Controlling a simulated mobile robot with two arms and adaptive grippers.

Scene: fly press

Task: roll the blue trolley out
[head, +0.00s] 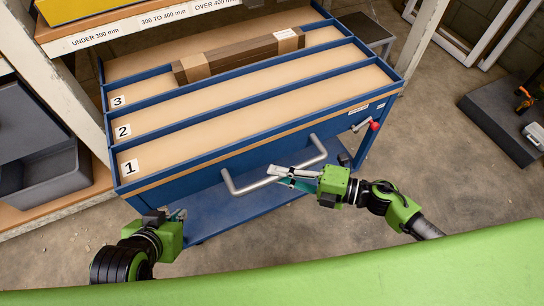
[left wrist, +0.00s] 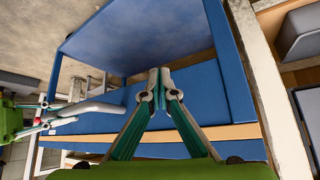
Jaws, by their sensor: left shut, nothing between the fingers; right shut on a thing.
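The blue trolley (head: 175,192) stands in front of me with lanes numbered 1, 2 and 3 on its top and a lower blue shelf. Its grey bar handle (head: 250,186) sticks out from the near side; the handle also shows in the left wrist view (left wrist: 98,107). My right gripper (head: 290,174) is shut on the handle near its middle. My left gripper (head: 179,214) is shut and empty beside the trolley's near left corner, apart from the handle. Its closed fingertips show in the left wrist view (left wrist: 159,76) in front of the trolley's blue parts.
A brown wooden bar (head: 235,56) lies in lane 3. A lever with a red knob (head: 374,125) is on the trolley's right end. A rack with grey bins (head: 45,180) stands close at left. A dark platform (head: 490,120) lies at right. The concrete floor between is clear.

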